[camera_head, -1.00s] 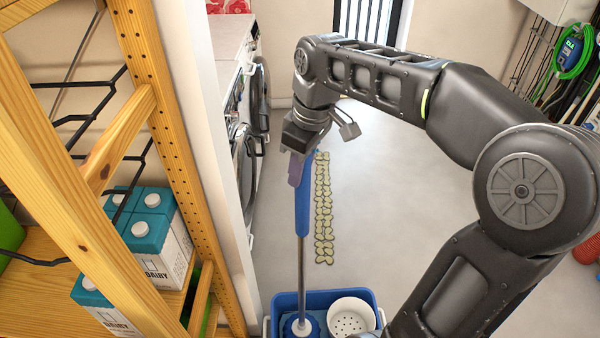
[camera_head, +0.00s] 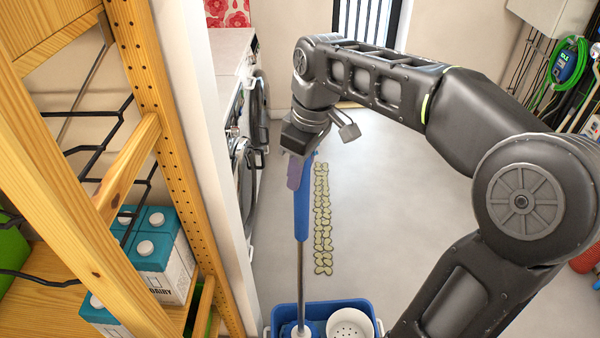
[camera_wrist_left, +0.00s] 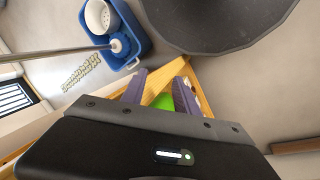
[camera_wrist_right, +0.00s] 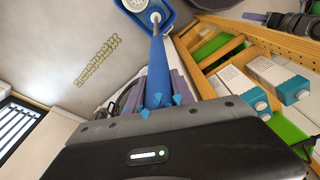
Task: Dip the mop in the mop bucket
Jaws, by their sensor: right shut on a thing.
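The mop has a blue grip (camera_head: 302,205) and a thin metal pole (camera_head: 300,275). My right gripper (camera_head: 297,172) is shut on the blue grip, which also shows between its fingers in the right wrist view (camera_wrist_right: 158,72). The blue mop bucket (camera_head: 371,304) stands at the bottom edge of the head view, partly cut off, with a white perforated basket (camera_head: 350,324). The mop's lower end (camera_wrist_left: 120,43) appears over or inside the bucket's open side, beside the basket; its depth is unclear. My left gripper (camera_wrist_left: 158,80) is open and empty in the left wrist view.
A wooden shelf (camera_head: 150,95) with teal-topped cartons (camera_head: 152,245) stands close on the left, near my left gripper. Washing machines (camera_head: 243,165) line the wall behind. A yellowish patch pattern (camera_head: 322,220) lies on the floor. The floor to its right is clear.

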